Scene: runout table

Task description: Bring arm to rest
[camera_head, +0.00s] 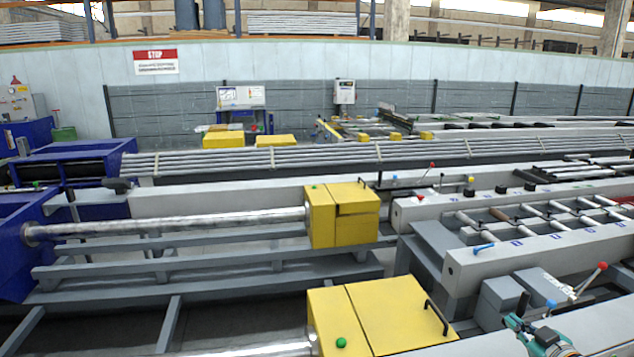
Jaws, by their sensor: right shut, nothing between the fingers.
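My right gripper (522,326), teal and black, shows at the bottom right edge of the head view. It is shut with nothing between its fingers. Only its front part shows; the rest of the arm is cut off by the frame. It appears in front of the grey beams of the runout table (545,250). I cannot tell its exact distance from them. My left gripper is not in view.
Another yellow box (342,212) stands farther back, on a long shiny bar (180,226).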

